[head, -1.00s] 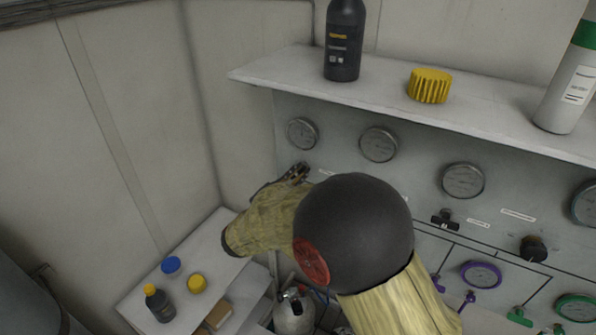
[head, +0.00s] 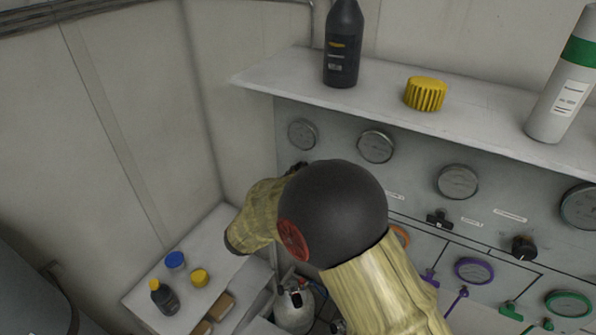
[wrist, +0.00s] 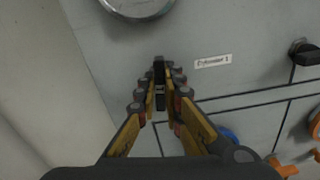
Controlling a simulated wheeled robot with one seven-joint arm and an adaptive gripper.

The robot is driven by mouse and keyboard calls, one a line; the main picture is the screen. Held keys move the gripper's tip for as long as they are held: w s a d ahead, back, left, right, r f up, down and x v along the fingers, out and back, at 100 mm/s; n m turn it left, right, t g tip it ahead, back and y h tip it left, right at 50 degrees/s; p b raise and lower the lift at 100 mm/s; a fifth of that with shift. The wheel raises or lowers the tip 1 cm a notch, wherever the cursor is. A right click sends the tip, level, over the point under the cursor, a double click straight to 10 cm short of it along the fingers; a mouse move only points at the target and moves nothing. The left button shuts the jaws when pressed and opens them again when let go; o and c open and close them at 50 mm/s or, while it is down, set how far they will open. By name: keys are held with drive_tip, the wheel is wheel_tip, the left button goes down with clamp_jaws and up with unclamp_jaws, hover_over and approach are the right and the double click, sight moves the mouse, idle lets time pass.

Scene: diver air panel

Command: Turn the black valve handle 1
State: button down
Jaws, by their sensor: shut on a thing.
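The black valve handle (wrist: 159,88) is on the grey panel, left of a small white label that seems to end in 1. In the wrist view my gripper (wrist: 164,80) has its fingers on either side of the handle and is shut on it. The handle stands about upright in that view, partly covered by the fingers. In the head view my arm hides the handle and nearly all of my gripper; only a dark bit (head: 298,168) shows at the panel below the leftmost gauge.
A gauge (wrist: 138,5) sits above the handle. Another black valve handle (head: 439,219) is further right on the panel. Above, a shelf (head: 262,79) holds a black bottle (head: 342,45), a yellow cap (head: 425,94) and a white-green bottle (head: 562,85). A wall stands close on the left.

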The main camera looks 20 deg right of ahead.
idle(0.3)
drive_tip(key=c, duration=1.9)
unclamp_jaws()
drive_tip(key=shift+a, duration=0.1)
drive_tip(key=v, duration=1.2)
